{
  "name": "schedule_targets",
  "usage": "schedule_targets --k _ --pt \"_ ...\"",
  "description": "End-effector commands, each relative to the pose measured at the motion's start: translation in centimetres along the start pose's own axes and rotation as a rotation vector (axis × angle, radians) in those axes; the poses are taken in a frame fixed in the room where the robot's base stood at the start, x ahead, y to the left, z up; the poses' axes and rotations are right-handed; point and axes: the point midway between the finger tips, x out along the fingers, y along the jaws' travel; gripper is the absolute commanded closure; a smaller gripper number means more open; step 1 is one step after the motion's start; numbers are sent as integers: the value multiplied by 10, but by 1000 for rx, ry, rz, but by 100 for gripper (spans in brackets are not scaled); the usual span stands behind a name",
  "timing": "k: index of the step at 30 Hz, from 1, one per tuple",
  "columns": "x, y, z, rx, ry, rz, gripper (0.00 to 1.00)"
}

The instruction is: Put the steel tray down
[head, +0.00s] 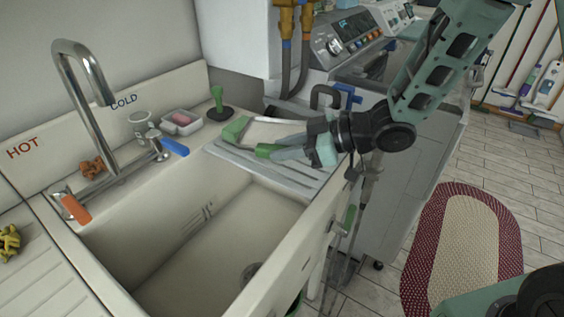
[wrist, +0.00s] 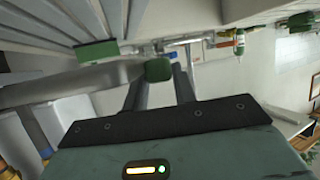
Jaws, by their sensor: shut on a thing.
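A grey ridged plate, which I take to be the steel tray (head: 292,176), lies nearly level across the right end of the sink in the head view. Its slats show at the top left of the wrist view (wrist: 50,22). Green blocks show at its edge, one at the far left (head: 236,130). My gripper (head: 262,138) reaches in from the right, over the tray's far side. In the wrist view my gripper (wrist: 158,80) has its dark fingers shut about a green piece. The exact grip is partly hidden, and I cannot tell whether the tray touches the sink rim.
The white sink basin (head: 215,235) is open and empty left of the tray. A tap (head: 85,75), a soap dish (head: 181,122), a green-handled stopper (head: 219,105) and a blue-handled tap lever (head: 173,146) line the back ledge. A machine with a control panel (head: 350,40) stands behind.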

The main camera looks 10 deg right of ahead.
Motion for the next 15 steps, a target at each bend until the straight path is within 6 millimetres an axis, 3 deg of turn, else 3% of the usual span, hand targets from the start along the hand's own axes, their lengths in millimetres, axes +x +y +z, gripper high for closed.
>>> schedule_targets --k 15 --pt "22 0 52 -2 2 1 100"
